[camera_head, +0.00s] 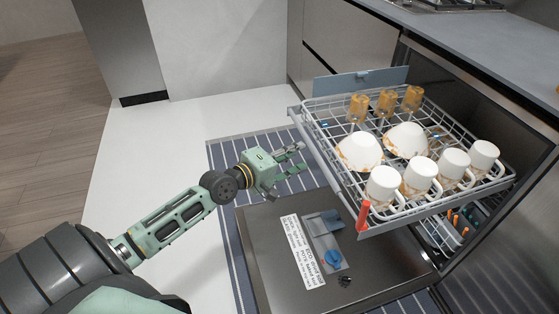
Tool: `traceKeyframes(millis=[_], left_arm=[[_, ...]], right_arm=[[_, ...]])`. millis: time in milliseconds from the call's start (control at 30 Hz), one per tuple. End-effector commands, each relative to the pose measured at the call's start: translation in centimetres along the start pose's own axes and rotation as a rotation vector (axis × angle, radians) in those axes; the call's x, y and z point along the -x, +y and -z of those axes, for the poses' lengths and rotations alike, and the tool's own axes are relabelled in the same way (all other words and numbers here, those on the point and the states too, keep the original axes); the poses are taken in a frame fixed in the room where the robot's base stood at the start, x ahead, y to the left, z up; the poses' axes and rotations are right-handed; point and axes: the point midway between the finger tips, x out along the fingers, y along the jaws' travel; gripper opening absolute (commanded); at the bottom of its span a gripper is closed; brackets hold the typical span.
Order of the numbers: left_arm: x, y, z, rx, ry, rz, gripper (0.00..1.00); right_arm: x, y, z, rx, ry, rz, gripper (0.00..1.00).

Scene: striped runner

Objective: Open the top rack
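The top rack (340,188) of the dishwasher is pulled out over the lowered door (262,250). It is a wire rack with a grey front edge and holds several white mugs (384,186), two white bowls (360,151) and three amber-coloured glasses (386,100). My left gripper (295,158) is just left of the rack's front edge, above the striped runner. Its fingers look apart, with nothing between them, and a small gap seems to separate them from the rack. My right gripper does not show.
A lower rack with orange-handled items (455,222) shows partly beneath the top rack. The striped runner (228,152) lies under the door. Cabinets and a grey counter (480,45) stand behind and right. The pale floor at left is clear.

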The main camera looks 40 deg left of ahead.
Motion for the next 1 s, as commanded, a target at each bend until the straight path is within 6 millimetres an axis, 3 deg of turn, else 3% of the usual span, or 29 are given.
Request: traceKeyframes(millis=[200, 400, 1000], left_arm=[[4.0, -0.1, 0.0, -0.002, -0.001, 0.003, 0.33], [5.8, -0.1, 0.0, -0.001, 0.000, 0.002, 0.33], [6.3, 0.0, 0.0, -0.001, 0.000, 0.000, 0.33]], right_arm=[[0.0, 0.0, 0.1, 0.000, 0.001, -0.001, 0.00], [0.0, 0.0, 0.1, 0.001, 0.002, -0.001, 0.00], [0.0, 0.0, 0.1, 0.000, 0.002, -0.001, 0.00]])
